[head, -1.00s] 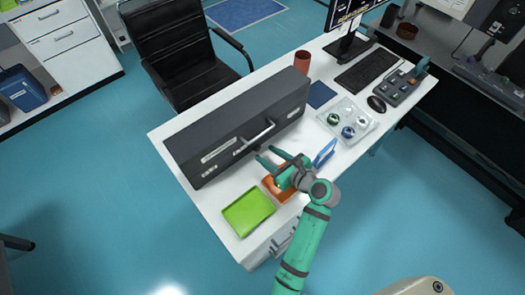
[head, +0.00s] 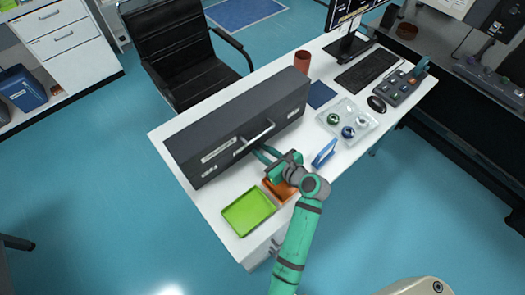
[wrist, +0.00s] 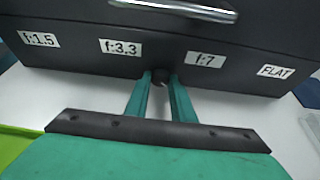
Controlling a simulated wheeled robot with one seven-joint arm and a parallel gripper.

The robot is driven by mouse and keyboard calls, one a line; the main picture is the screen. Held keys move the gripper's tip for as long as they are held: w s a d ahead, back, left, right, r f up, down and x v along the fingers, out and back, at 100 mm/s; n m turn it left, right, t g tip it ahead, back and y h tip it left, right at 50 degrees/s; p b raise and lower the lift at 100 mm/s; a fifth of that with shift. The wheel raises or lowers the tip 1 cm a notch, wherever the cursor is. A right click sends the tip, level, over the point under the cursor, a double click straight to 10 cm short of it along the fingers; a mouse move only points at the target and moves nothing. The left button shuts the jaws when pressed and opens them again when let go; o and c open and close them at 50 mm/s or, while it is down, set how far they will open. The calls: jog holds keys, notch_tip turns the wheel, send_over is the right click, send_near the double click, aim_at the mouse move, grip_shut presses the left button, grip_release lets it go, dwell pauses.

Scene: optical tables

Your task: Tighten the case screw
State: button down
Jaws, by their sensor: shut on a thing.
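The case (head: 225,125) is a long dark grey box lying across the white table, with a metal handle on its front; the handle also shows in the wrist view (wrist: 180,8). My gripper (head: 260,149) reaches the case front below the handle. In the wrist view, my green fingers (wrist: 160,80) are shut on a small dark round knob, the case screw (wrist: 159,78), low on the front between the labels f:3.3 and f:7. The fingers hide most of the screw. In the head view the screw cannot be made out.
An orange tray (head: 280,190) lies under my wrist, partly hidden. A green tray (head: 248,212) stands to its left. A blue upright holder (head: 324,153) and a clear tray with several round parts (head: 347,121) stand to the right. A brown cup (head: 302,61) stands behind the case.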

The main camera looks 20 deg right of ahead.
jog(key=shift+a+n+t+h, duration=0.3)
jog(key=shift+n+h, duration=0.3)
jog(key=shift+n, duration=0.6)
jog(key=shift+d+n+h, duration=0.1)
jog(key=shift+n+h, duration=0.3)
jog(key=c, duration=1.5)
grip_release()
jog(key=v, duration=1.1)
jog(key=shift+f, duration=0.15)
